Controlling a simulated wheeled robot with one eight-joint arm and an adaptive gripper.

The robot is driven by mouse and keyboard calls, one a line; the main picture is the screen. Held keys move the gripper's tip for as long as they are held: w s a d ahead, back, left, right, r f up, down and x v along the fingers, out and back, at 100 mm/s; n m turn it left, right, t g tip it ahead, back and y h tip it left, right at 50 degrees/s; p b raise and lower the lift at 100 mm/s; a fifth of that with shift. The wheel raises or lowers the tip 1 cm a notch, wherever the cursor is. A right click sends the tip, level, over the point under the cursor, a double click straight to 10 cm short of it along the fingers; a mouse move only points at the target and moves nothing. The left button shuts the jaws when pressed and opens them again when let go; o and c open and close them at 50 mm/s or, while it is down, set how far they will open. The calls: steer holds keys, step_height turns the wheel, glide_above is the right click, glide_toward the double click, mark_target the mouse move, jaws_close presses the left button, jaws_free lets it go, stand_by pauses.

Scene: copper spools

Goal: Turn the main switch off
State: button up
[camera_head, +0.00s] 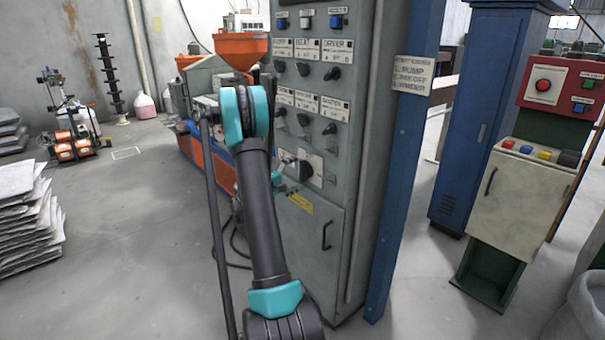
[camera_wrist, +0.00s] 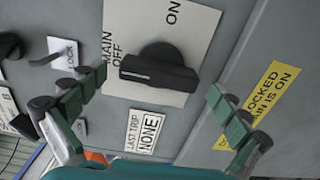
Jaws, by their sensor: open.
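The main switch, a black rotary knob (camera_wrist: 160,72), sits on a white plate (camera_wrist: 205,35) marked MAIN, OFF and ON. In the wrist view the picture is turned; the white line is at the knob's left end, beside OFF, and ON is at the top. My gripper (camera_wrist: 152,88) is open, with one finger on each side of the knob in the picture. No contact shows, and the remaining distance is hard to judge.
The grey cabinet (camera_head: 356,150) carries several other knobs above the switch and a door handle (camera_head: 327,235) below. A LOCK label (camera_wrist: 66,55) and a yellow sign (camera_wrist: 262,98) flank the switch.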

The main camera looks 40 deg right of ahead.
steer(key=a, duration=0.9)
steer(key=shift+s+a, duration=0.25)
steer(key=shift+s, duration=0.15)
steer(key=s+a+f+t+y, duration=0.1)
steer(key=s+a+f+y, duration=0.2)
steer(key=s+a+y, duration=0.6)
steer(key=s+a+f+m+t+y, duration=0.1)
steer(key=s+a+f+y, duration=0.3)
steer(key=s+a+y, duration=0.5)
steer(key=s+a+t, duration=0.1)
steer(key=s+a, duration=0.8)
steer(key=a, duration=0.5)
steer(key=shift+s+a+f, duration=0.2)
steer(key=shift+f, duration=0.05)
